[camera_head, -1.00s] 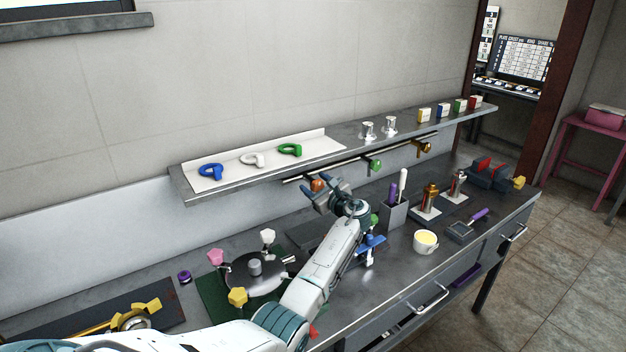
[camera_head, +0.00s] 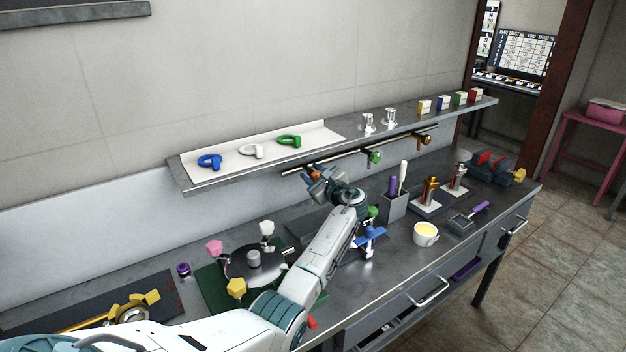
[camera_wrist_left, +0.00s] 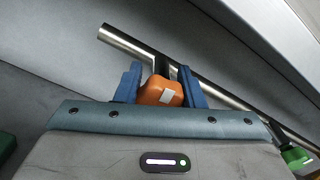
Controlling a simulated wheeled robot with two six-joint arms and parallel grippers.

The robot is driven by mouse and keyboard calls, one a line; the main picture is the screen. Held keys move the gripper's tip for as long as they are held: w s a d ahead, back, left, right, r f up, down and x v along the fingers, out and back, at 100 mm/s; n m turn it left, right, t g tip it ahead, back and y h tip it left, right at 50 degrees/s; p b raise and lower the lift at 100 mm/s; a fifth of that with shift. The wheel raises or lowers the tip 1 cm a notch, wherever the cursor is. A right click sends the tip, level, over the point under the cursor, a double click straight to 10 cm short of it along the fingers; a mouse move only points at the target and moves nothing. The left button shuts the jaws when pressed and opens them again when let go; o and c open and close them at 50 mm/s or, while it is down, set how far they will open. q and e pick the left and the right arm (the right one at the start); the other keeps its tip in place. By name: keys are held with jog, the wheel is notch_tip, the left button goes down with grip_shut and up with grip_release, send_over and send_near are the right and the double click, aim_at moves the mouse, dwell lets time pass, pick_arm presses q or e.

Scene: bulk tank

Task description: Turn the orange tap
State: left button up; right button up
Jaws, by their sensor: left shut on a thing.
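The orange tap (camera_wrist_left: 160,91) sits on the steel pipe under the shelf. In the left wrist view it lies between the two blue fingers of my left gripper (camera_wrist_left: 158,84), which is shut on it. In the head view the left gripper (camera_head: 322,178) is at the pipe's left end, and only a small part of the orange tap (camera_head: 315,173) shows past the fingers. My right gripper is not in view.
The pipe also carries a green tap (camera_head: 375,157) and a brass-coloured tap (camera_head: 425,140) to the right. Above is the shelf (camera_head: 350,147) with blue, white and green rings. Below on the bench stand a blue tap (camera_head: 369,235), a grey holder (camera_head: 394,207) and a cup (camera_head: 426,234).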

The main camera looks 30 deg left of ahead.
pick_arm(q)
jog(key=shift+n+b, duration=0.55)
jog(key=shift+n, duration=0.25)
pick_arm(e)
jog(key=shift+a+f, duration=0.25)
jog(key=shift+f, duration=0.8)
pick_arm(q)
jog(key=o, duration=1)
jog(key=b+v, duration=0.3)
jog(key=v, duration=0.8)
jog(key=shift+a, duration=0.1)
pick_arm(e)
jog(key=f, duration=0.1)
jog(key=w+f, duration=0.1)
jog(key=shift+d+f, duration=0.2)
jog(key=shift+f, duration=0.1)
pick_arm(q)
jog(key=shift+f, duration=0.1)
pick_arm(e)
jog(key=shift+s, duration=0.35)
